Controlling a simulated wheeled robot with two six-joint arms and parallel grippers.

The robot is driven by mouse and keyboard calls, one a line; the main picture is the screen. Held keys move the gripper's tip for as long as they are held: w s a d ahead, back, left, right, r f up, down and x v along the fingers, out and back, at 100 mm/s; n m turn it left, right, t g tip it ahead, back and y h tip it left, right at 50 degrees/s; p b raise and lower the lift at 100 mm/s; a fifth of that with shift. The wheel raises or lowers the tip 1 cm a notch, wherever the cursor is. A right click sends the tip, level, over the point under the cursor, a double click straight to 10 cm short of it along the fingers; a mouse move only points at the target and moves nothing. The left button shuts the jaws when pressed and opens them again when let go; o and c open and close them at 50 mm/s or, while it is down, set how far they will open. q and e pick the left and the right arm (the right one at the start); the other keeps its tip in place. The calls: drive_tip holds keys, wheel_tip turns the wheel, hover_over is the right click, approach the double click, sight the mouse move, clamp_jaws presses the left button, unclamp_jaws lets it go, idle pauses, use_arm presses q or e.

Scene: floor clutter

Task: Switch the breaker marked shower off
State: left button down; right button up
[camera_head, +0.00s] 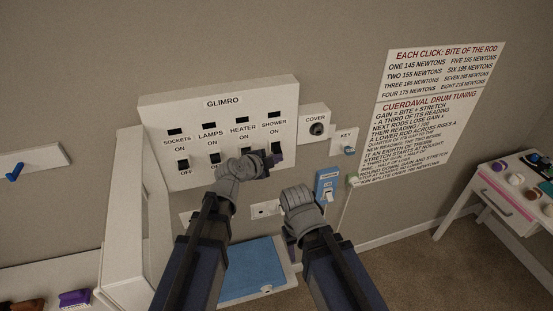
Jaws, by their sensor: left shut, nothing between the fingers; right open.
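The white GLIMRO breaker panel (223,103) is on the wall, with switches labelled SOCKETS, LAMPS, HEATER and SHOWER. The shower breaker (277,147) is the rightmost dark switch, below its ON mark. My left gripper (275,160) is shut and empty at the lower part of that switch. It hides the OFF mark there and part of the heater switch, and I cannot tell whether it touches the shower switch. The sockets switch (183,164) and lamps switch (215,158) show to the left. My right gripper (289,236) is open, low in front of the wall, its fingers mostly hidden.
A COVER knob (316,129) and KEY unit (349,150) sit right of the panel. A blue device (326,185) hangs below them, near a socket plate (265,209). A blue-topped surface (252,272) lies below. A white table (510,195) stands at right.

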use_arm(q)
drive_tip(key=shift+r, duration=0.15)
drive_tip(key=shift+r+p, duration=0.65)
drive_tip(key=shift+p, duration=0.2)
drive_tip(key=shift+s, duration=0.1)
drive_tip(key=p+v, duration=0.3)
drive_tip(key=v, duration=0.4)
drive_tip(key=shift+s+a+r, duration=0.15)
drive_tip(key=shift+s+a, duration=0.1)
drive_tip(key=shift+s, duration=0.1)
